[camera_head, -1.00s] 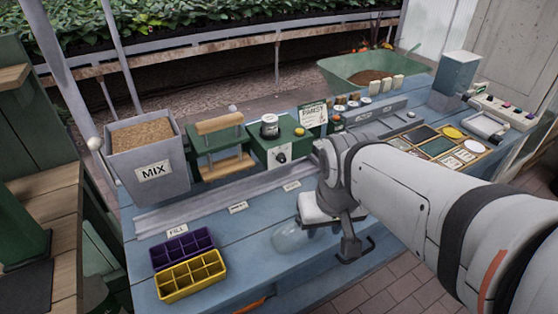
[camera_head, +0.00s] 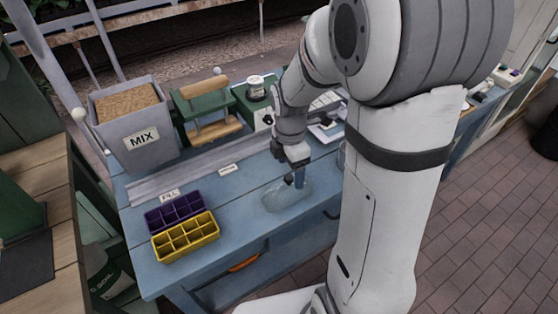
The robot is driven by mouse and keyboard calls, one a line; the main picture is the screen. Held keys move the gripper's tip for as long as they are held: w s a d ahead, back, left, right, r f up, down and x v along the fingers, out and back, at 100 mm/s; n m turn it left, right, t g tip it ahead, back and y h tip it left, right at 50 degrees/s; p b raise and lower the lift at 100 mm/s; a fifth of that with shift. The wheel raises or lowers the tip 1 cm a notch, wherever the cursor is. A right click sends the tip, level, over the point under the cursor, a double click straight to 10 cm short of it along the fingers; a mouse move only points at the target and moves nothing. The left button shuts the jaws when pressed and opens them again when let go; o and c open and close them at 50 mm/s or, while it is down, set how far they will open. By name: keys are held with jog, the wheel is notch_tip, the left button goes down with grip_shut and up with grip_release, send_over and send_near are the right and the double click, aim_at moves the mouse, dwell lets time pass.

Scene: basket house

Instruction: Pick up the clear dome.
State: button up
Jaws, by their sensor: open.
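The clear dome (camera_head: 280,198) is a see-through shape on the blue bench top, right of the yellow tray. My gripper (camera_head: 298,180) points down at the dome's right part, with its fingers at or just over it. The gripper is open. I cannot tell whether the fingers touch the dome or straddle its edge. My arm covers the bench to the right of it.
A yellow cell tray (camera_head: 186,240) and a purple cell tray (camera_head: 178,211) lie left of the dome. A grey MIX bin (camera_head: 140,140) and a green press (camera_head: 206,112) stand behind. The blue bench (camera_head: 245,232) is clear between the trays and dome.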

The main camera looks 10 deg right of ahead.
aim_at(288, 187)
jog(key=f+n, duration=0.1)
jog(key=w+f+n, duration=0.1)
jog(key=n, duration=0.1)
jog(key=shift+w+f+g, duration=0.2)
jog(key=shift+f+g, duration=0.1)
notch_tip(288, 187, down, 8)
jog(key=shift+s+r, duration=0.1)
jog(key=shift+r, duration=0.1)
jog(key=shift+c, duration=0.3)
jog(key=c, duration=0.7)
